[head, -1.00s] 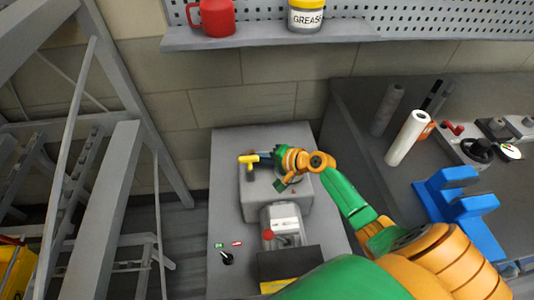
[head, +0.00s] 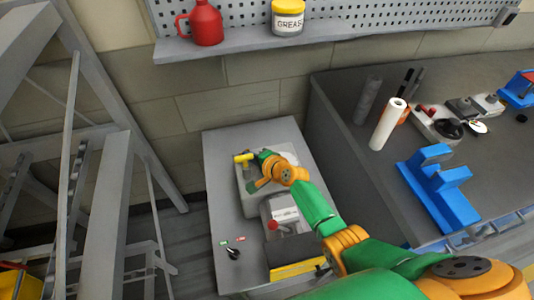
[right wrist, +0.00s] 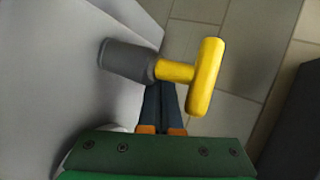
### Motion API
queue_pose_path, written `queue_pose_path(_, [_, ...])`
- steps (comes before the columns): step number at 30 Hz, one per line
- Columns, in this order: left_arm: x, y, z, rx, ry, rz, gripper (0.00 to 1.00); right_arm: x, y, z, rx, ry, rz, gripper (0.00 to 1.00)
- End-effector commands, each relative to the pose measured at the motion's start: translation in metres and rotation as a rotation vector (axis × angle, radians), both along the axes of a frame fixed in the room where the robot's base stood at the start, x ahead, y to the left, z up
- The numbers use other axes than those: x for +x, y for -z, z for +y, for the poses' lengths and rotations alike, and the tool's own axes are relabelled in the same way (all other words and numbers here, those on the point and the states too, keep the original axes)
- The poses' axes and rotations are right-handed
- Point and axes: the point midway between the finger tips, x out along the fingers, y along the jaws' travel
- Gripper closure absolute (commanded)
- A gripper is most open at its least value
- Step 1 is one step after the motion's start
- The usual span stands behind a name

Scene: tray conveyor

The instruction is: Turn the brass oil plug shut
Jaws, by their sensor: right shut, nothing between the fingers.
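The brass oil plug (head: 244,157) is a yellow T-shaped handle on a grey neck, at the far left of a grey machine housing (head: 247,204). In the right wrist view the plug (right wrist: 205,78) stands out sideways from the neck, its crossbar upright in the picture. My right gripper (head: 262,155) is just right of the plug in the head view. In the right wrist view its dark fingers (right wrist: 163,108) are shut and empty, close beside the plug's stem; I cannot tell whether they touch it. My left gripper is not in view.
The machine stands on a grey table (head: 218,160) with a red knob (head: 272,225) and a black switch (head: 233,253). A shelf with a red can (head: 205,24) hangs above. A grey ladder-like frame (head: 108,190) stands left. A blue stand (head: 440,190) sits on the right bench.

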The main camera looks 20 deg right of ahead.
Motion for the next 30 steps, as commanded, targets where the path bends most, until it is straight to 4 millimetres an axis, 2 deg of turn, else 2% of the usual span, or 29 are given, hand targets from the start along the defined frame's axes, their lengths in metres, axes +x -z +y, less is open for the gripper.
queue_pose_path(13, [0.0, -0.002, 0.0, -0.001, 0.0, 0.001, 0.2, -0.001, 0.001, 0.013, 0.009, -0.008, 0.006, 1.0])
queue_pose_path(30, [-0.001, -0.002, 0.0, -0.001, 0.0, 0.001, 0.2, -0.001, 0.002, 0.015, 0.01, -0.011, 0.007, 1.0])
